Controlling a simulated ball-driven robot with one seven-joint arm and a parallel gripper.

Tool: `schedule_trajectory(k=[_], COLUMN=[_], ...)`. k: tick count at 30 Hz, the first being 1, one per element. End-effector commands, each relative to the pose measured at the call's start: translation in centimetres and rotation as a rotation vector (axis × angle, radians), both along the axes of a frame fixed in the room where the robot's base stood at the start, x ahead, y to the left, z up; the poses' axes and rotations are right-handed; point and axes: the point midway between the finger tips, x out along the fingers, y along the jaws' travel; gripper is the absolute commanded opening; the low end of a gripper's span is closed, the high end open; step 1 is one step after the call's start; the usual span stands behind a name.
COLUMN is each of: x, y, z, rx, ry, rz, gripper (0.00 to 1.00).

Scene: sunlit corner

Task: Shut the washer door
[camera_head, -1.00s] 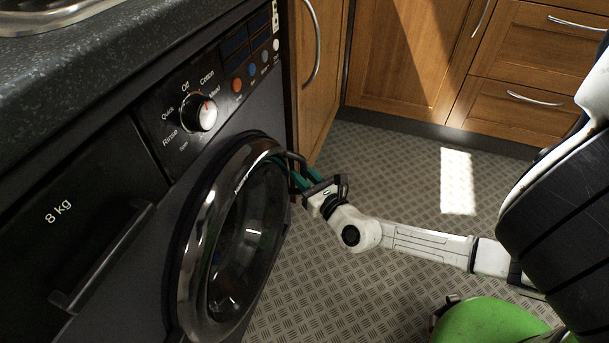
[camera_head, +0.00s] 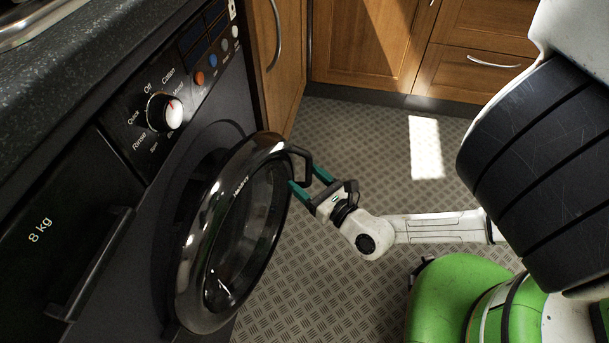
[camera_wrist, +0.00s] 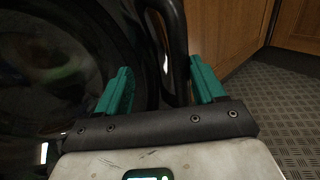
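The washer (camera_head: 80,200) is dark, with its front at the left of the head view. Its round door (camera_head: 192,262), a shiny ring around dark glass, stands ajar, its handle side swung out from the front. The dark handle (camera_head: 304,157) sticks out at the door's upper right edge. My gripper (camera_head: 307,183) is at this handle. In the wrist view the handle (camera_wrist: 178,50) passes between the two green fingers (camera_wrist: 162,85). The fingers are apart, with a gap on the left finger's side; the right finger is close to the handle. Contact is unclear.
A dark worktop (camera_head: 80,75) lies above the washer. Wooden cabinets (camera_head: 370,45) with metal handles stand at the back. The patterned metal floor (camera_head: 370,140) is clear between them and my arm. A control knob (camera_head: 166,112) is above the door.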

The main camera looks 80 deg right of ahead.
Motion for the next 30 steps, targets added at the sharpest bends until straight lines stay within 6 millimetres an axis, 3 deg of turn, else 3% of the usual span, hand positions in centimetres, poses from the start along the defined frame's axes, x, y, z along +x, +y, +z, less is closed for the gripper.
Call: schedule_trajectory(k=[1,2,3,30], x=[0.8,0.8,0.5,-5.1], y=[1.7,1.7,0.8,-0.1], z=[0.0,0.0,0.0,0.0], rx=[0.007,0.007,0.006,0.001], ry=[-0.003,-0.003,-0.003,0.000], rz=[0.037,0.037,0.019,0.005], gripper=[0.45,0.45,0.44,0.43])
